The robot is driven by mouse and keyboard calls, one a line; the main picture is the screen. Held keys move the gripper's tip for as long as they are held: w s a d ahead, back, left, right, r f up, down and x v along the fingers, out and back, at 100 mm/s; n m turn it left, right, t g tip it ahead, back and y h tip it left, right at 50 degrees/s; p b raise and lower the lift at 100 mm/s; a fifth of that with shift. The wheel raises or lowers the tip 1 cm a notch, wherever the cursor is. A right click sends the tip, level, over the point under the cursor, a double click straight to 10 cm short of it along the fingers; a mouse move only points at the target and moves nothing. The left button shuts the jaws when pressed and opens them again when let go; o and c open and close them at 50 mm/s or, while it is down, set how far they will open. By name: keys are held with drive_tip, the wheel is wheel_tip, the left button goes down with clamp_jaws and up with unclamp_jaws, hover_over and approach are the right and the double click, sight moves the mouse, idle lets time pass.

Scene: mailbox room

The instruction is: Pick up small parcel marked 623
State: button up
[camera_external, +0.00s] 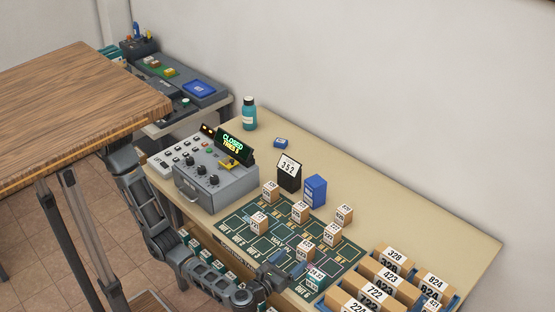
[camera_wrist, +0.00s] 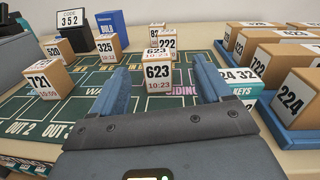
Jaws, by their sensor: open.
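The small parcel marked 623 (camera_wrist: 158,75) is a tan box with a white number label on its front and top. It stands upright on the dark green marked mat (camera_wrist: 105,125). In the wrist view it shows in the gap between the fingers of my gripper (camera_wrist: 162,82), slightly beyond the tips. My gripper is open and empty. In the external view my gripper (camera_external: 285,270) is low over the mat's front edge, and the box just beyond it looks like the same parcel (camera_external: 305,250). Its number is hard to read there.
A parcel marked 222 (camera_wrist: 166,44) stands behind 623. Parcels marked 325 (camera_wrist: 108,48) and 721 (camera_wrist: 48,79) stand to the left. A keys box (camera_wrist: 243,82) is close to the right finger. Larger parcels in blue trays, including 224 (camera_wrist: 291,100), fill the right side.

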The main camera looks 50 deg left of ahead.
sight(309, 246)
drive_tip(key=shift+s+a+f+m, duration=0.1)
drive_tip(key=shift+s+f+m, duration=0.15)
drive_tip(key=shift+f, duration=0.25)
drive_tip(key=shift+s+a+f+m, duration=0.1)
drive_tip(key=shift+s+f+m, duration=0.1)
drive_tip(key=shift+f, duration=0.25)
drive_tip(key=shift+w+f+y, duration=0.1)
drive_tip(key=shift+f+y, duration=0.05)
drive_tip(key=shift+y, duration=0.15)
drive_tip(key=w, duration=0.7)
drive_tip(key=w+a, duration=0.1)
drive_tip(key=w, duration=0.3)
drive_tip(key=shift+w+p, duration=0.25)
drive_tip(key=shift+p, duration=0.1)
drive_tip(key=shift+c, duration=0.3)
drive_tip(key=c, duration=1)
